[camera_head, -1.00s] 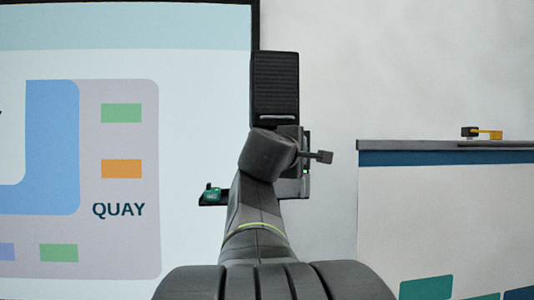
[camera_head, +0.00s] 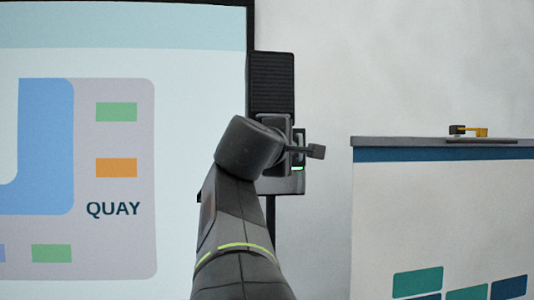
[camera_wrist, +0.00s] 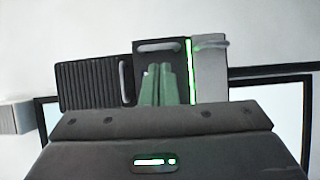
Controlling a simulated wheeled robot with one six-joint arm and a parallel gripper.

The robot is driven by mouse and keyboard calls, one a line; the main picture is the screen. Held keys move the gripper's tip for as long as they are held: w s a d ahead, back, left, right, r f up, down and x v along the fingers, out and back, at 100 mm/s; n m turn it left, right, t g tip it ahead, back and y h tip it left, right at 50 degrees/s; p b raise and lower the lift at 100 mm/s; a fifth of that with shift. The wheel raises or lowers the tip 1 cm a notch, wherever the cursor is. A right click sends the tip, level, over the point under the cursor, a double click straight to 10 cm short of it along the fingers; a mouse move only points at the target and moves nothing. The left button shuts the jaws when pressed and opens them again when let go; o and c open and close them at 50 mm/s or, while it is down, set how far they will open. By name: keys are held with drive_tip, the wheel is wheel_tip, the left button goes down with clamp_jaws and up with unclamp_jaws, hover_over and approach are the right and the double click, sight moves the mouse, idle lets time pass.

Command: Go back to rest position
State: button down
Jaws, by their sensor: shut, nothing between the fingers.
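My gripper (camera_wrist: 157,88) shows in the wrist view as two green fingers lying together beyond its dark body. It is shut and holds nothing. In front of it is a dark unit on the wall, with a ribbed black box (camera_wrist: 91,86), a panel with a handle and a bright green light strip (camera_wrist: 191,72). I cannot tell whether the fingertips touch the unit. In the head view my arm rises in the middle, and its links hide the fingers. The ribbed black box (camera_head: 271,85) stands above the wrist there.
A large display marked QUAY (camera_head: 112,209) fills the left. A white board or counter with a grey top (camera_head: 430,143) stands at the right, with a small black and yellow object (camera_head: 468,131) on its top. Bare pale wall lies between them.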

drive_tip(key=s, duration=0.4)
drive_tip(key=shift+s+a+b, duration=0.25)
drive_tip(key=shift+a+b, duration=0.05)
drive_tip(key=shift+b, duration=0.05)
drive_tip(key=shift+r, duration=0.1)
